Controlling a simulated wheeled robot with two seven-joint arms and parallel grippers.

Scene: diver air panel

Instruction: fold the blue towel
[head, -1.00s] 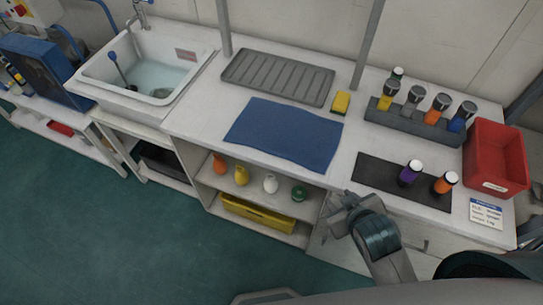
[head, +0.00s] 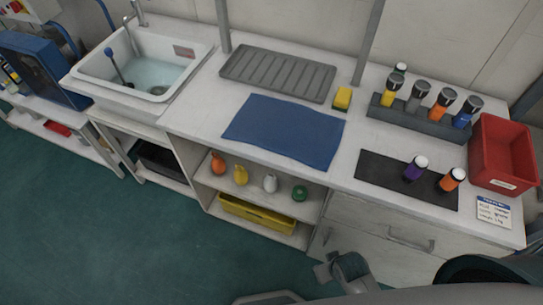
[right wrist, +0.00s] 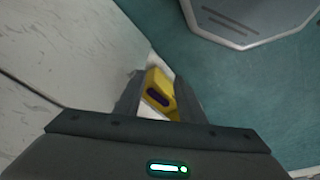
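The blue towel (head: 285,131) lies flat and spread out on the white counter, between the grey drying tray and the front edge. Its edges are slightly wavy, and nothing covers it. My right gripper (head: 325,270) is low in the head view, in front of the cabinet and below the counter, apart from the towel. In the right wrist view its two fingers (right wrist: 158,90) stand apart with nothing held between them; a yellow bin (right wrist: 158,92) shows beyond the gap. My left gripper is not in view.
A grey ribbed tray (head: 278,74) and a yellow sponge (head: 343,98) lie behind the towel. To the right are a dark mat (head: 385,177) with two bottles, a bottle rack (head: 420,122) and a red bin (head: 503,153). A sink (head: 145,70) is left. Counter around the towel is clear.

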